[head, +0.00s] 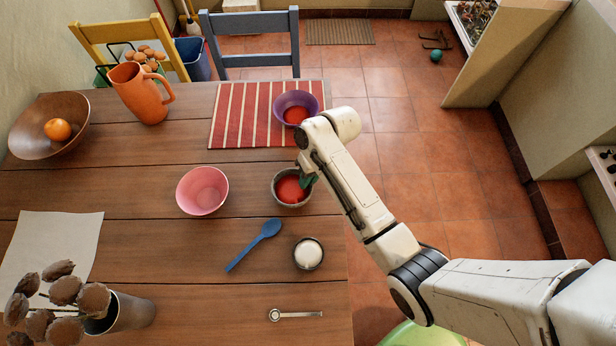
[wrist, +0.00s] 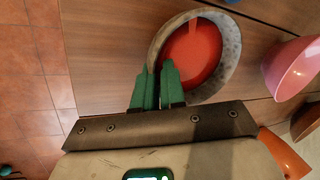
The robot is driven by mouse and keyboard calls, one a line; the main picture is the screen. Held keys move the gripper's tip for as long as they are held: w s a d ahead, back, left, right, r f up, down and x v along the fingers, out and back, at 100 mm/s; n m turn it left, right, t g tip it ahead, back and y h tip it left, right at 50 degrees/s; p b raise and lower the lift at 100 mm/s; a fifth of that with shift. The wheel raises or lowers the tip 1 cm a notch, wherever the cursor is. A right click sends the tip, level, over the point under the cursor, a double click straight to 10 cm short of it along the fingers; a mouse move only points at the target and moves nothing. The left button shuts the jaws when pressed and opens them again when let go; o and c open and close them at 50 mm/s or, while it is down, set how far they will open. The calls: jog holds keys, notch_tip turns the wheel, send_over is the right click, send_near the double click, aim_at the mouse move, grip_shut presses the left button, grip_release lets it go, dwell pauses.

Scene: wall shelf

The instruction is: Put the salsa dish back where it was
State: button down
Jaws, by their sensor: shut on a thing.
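The grey speckled dish (head: 276,196) with red salsa in it is at the right side of the wooden table, between the pink bowl and my arm. My gripper (head: 307,181) has its green fingers at the dish's right rim. In the wrist view, the fingers of my gripper (wrist: 158,88) are closed over the rim of the grey dish (wrist: 231,74), one inside and one outside. The dish looks level; I cannot tell whether it touches the table. A purple bowl (head: 283,102), also with red contents, stands on the striped mat (head: 240,115) behind.
A pink bowl (head: 203,190), a blue spoon (head: 254,245), a small dark bowl with white contents (head: 308,254) and a measuring spoon (head: 295,315) lie near. An orange jug (head: 140,92) and wooden bowl (head: 35,140) stand farther left. The table's middle left is clear.

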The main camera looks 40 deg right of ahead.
jog(key=c, duration=1.6)
grip_release()
jog(key=shift+f, duration=0.1)
jog(key=shift+c, duration=0.2)
jog(key=o, duration=0.4)
jog(key=shift+o, duration=0.2)
jog(key=w+v, duration=0.1)
jog(key=v, duration=1.1)
jog(key=s+f+n+h, duration=0.1)
jog(key=s+h, duration=0.1)
jog(key=s, duration=0.9)
jog(key=s+f+n+h, duration=0.1)
jog(key=s+f+h, duration=0.1)
jog(key=s, duration=0.9)
jog(key=shift+a, duration=0.2)
